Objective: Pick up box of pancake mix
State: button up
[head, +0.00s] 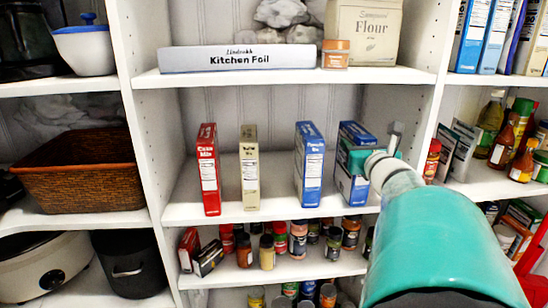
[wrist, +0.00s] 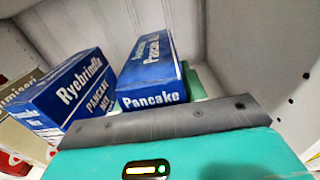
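Two blue pancake mix boxes stand upright on the middle shelf. The right one (head: 355,183) is beside my gripper (head: 377,152), and its front is partly covered by it. The left one (head: 309,165) stands apart. In the wrist view, the nearer pancake box (wrist: 150,72) rises just beyond the wide grey-padded finger, with some teal of the gripper showing behind its right side. The other box, marked Ryebrindle Pancake Mix (wrist: 75,92), is to the left. My gripper looks open, with a gap between the box and the right finger in the head view. Finger contact is hidden.
A red cake mix box (head: 209,170) and a beige box (head: 249,168) stand further left. Spice jars (head: 298,240) fill the shelf below. The shelf's right wall (head: 410,100) is close to my gripper. Kitchen foil (head: 238,57) lies on the shelf above.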

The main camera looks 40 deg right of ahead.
grip_shut()
jog(key=shift+r, duration=0.1)
jog(key=shift+r, duration=0.1)
